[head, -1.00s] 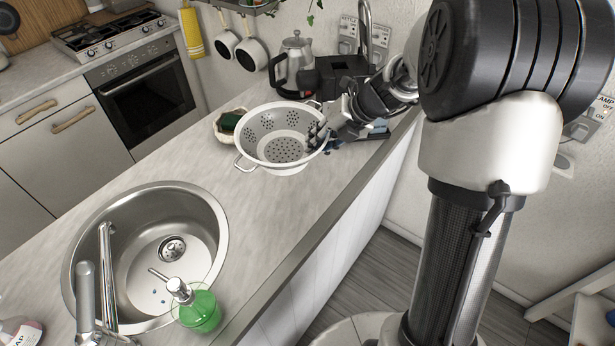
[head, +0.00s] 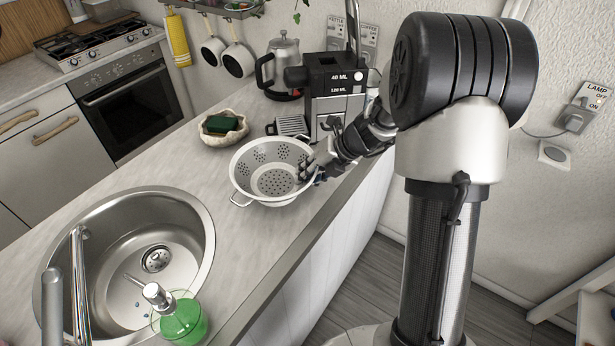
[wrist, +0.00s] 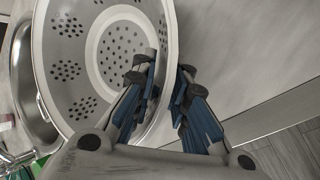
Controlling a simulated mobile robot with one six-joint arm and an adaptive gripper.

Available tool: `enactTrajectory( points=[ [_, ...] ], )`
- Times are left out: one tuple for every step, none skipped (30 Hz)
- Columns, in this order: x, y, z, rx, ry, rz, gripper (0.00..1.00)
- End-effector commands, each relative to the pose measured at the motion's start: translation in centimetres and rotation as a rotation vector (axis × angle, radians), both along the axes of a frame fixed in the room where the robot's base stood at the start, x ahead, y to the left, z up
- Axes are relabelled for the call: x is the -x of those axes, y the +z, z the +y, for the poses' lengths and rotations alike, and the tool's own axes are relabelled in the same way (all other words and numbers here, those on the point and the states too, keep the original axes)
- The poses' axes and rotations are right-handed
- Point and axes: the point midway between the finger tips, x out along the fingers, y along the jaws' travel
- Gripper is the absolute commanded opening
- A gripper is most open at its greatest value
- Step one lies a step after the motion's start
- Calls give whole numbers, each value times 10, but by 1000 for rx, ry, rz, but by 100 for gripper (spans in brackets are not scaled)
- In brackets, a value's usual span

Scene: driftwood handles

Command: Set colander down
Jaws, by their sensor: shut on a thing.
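A white colander (head: 262,190) with perforated walls and two loop handles is over the counter, between the sink and the coffee machine. It looks upright; I cannot tell whether its base touches the counter. My gripper (head: 306,171) is shut on the colander's right wall, one finger inside and one outside. In the wrist view the fingers (wrist: 168,85) straddle the rim of the colander (wrist: 95,60), which fills the upper left.
A round sink (head: 190,235) with a green soap dispenser (head: 182,318) lies at lower left. A shell-like bowl with a green sponge (head: 222,125), a coffee machine (head: 335,90) and a kettle (head: 284,62) stand behind. The counter's front edge is close on the right.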

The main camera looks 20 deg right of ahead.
Motion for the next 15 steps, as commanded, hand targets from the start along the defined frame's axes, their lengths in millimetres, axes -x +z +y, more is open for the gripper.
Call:
enactTrajectory(
  points=[
    [2, -2, 0, 3, 4, 4, 0],
    [2, -3, 0, 3, 4, 5, 16],
    [2, -3, 0, 3, 4, 6, 18],
    [2, -3, 0, 2, 4, 6, 20],
    [2, -3, 0, 2, 3, 6, 22],
    [2, -2, 0, 2, 3, 6, 25],
    [2, -2, 0, 2, 3, 6, 27],
    [2, -2, 0, 2, 3, 6, 29],
    [2, -2, 0, 2, 3, 5, 32],
    [2, -2, 0, 1, 3, 4, 34],
    [2, -2, 0, 1, 3, 4, 36],
    [2, -2, 0, 1, 3, 4, 38],
    [2, -2, 0, 1, 3, 4, 40],
    [1, -2, 0, 1, 3, 4, 40],
    [1, -2, 0, 1, 3, 4, 40]
  ],
)
